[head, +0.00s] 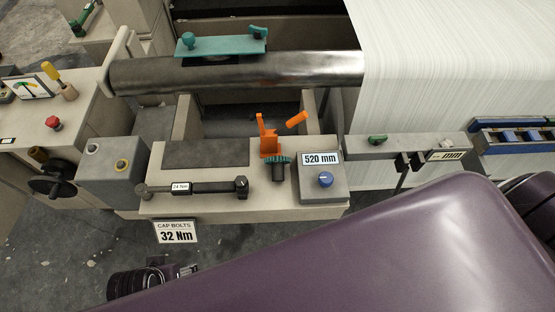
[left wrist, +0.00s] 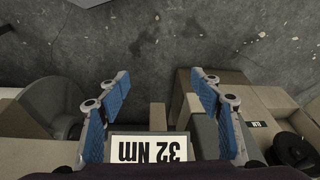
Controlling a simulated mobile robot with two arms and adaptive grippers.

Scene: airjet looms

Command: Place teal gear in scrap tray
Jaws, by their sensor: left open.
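The teal gear (head: 278,160) is a small toothed ring on a dark post at the foot of the orange toggle clamp (head: 269,140), in the head view. It is on the cream bench, left of the grey box marked 520 mm. My left gripper (left wrist: 165,80) is open and empty in the left wrist view, its blue-padded fingers apart over grey floor. The 32 Nm card (left wrist: 150,147) shows upside down at its base. The gear does not show there. I cannot make out a scrap tray. My right gripper is not in view.
A torque wrench (head: 195,188) lies along the bench front, before a dark mat (head: 205,154). A metal roller (head: 240,72) with a teal bracket (head: 222,46) spans behind. Blue bins (head: 515,137) are at right. My purple arm link covers the lower right.

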